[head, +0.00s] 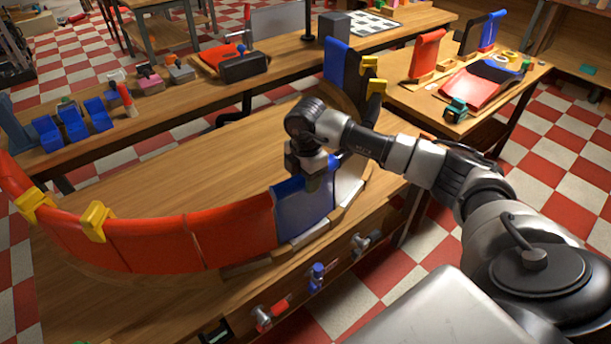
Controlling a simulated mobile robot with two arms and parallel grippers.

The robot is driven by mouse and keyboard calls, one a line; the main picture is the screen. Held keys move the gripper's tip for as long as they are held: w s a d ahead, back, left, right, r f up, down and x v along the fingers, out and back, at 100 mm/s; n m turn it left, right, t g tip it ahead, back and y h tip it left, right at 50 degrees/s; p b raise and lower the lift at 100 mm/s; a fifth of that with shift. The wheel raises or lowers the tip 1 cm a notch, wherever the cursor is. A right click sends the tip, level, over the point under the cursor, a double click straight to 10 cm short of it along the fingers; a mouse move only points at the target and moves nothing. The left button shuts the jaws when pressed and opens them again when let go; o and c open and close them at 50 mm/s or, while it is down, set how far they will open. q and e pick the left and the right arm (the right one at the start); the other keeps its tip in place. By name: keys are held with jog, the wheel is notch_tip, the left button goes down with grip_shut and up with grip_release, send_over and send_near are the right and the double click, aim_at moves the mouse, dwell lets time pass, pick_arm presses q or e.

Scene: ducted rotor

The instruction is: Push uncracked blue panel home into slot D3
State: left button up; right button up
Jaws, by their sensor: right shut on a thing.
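My right gripper (312,180) reaches in from the right and points down. It is shut on the top edge of a blue panel (302,212). The blue panel stands nearly upright in the near curve of the ring, beside the end of a row of red panels (233,237). A pale section (348,178) lies just right of it. I see no crack on its visible face, but the gripper hides part of its top. The slot label and how deep the panel sits cannot be made out. My left gripper is not in view.
Yellow clamps (96,221) sit on the red rim at left, and more (375,87) grip the far right rim by a blue panel (337,62). Handles and tools (317,277) stick out along the bench's front. The wooden floor inside the ring (190,165) is clear.

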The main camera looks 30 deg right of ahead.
jog(key=shift+f, duration=0.45)
jog(key=shift+r, duration=0.1)
jog(key=o, duration=1)
jog(key=shift+o, duration=0.2)
